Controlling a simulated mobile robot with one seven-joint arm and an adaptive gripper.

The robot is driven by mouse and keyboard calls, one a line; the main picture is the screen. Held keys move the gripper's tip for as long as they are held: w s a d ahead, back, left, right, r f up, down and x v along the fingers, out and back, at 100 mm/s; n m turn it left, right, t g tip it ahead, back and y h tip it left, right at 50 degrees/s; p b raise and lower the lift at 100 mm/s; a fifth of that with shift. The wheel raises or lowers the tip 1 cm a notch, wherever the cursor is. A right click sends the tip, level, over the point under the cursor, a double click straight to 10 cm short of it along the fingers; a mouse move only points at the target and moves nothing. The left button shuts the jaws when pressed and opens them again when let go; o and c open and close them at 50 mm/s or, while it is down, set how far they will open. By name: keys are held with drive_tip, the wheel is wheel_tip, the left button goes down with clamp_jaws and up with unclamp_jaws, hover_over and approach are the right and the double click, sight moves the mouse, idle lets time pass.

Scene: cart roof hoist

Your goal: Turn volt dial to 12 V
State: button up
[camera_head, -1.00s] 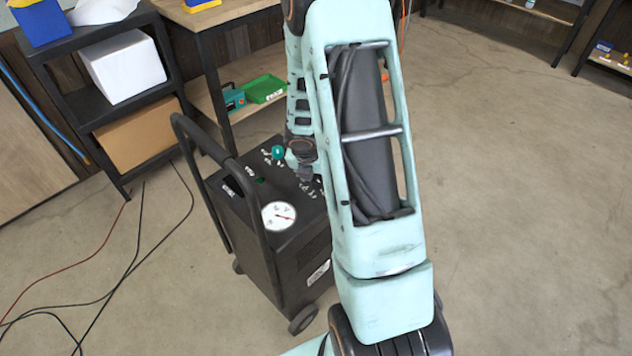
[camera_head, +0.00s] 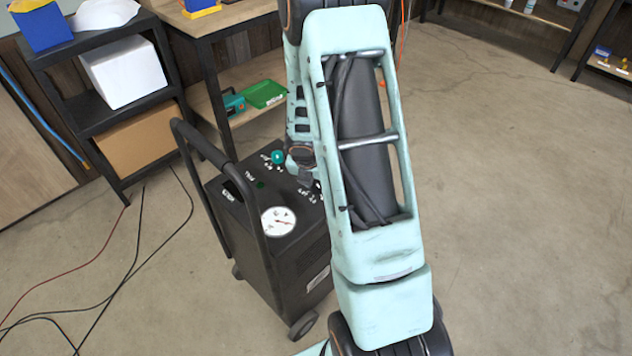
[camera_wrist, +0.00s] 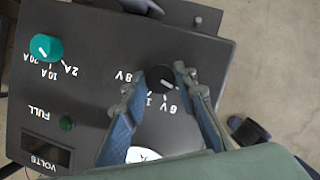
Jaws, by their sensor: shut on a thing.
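The volt dial (camera_wrist: 160,79) is a round black knob with a white pointer mark, on the dark top panel of the charger cart. In the wrist view its pointer slants down and right, toward the 6 V label. An 8 V label lies to its left; another label between them is only partly readable. My gripper (camera_wrist: 161,74) is shut on the volt dial, one blue-padded finger on each side. In the head view my arm hides the dial. The black charger cart (camera_head: 262,258) stands on the floor with its handle toward the left.
A teal amp dial (camera_wrist: 46,47) sits left of the volt dial, with a green FULL lamp (camera_wrist: 67,123) nearby. A round white gauge (camera_head: 278,221) is on the cart top. The cart's handle (camera_head: 212,152) rises at left. A workbench (camera_head: 215,25) stands behind.

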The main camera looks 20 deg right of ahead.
drive_tip(key=shift+m, duration=0.3)
drive_tip(key=m+g+p, duration=0.1)
drive_tip(key=m, duration=0.1)
drive_tip(key=m+h+p, duration=0.1)
drive_tip(key=m+p, duration=0.1)
drive_tip(key=shift+w+a+r+m+g, duration=0.1)
drive_tip(key=shift+w+a+m+g, duration=0.05)
drive_tip(key=shift+m+g, duration=0.25)
drive_tip(key=m, duration=0.2)
drive_tip(key=m+g+p, duration=0.1)
drive_tip(key=m, duration=0.1)
drive_tip(key=shift+w+m+g+h, duration=0.1)
drive_tip(key=shift+m+g+h, duration=0.2)
drive_tip(key=m+g, duration=0.1)
drive_tip(key=m, duration=0.1)
drive_tip(key=m+g, duration=0.1)
drive_tip(key=m, duration=0.2)
drive_tip(key=shift+w+f+b, duration=0.15)
drive_tip(key=shift+f+b, duration=0.05)
drive_tip(key=shift+b, duration=0.1)
drive_tip(key=shift+m+g+y+b, duration=0.45)
drive_tip(key=shift+m+g+y, duration=0.2)
drive_tip(key=shift+m, duration=1.55)
drive_tip(key=shift+r, duration=0.1)
drive_tip(key=o, duration=1.1)
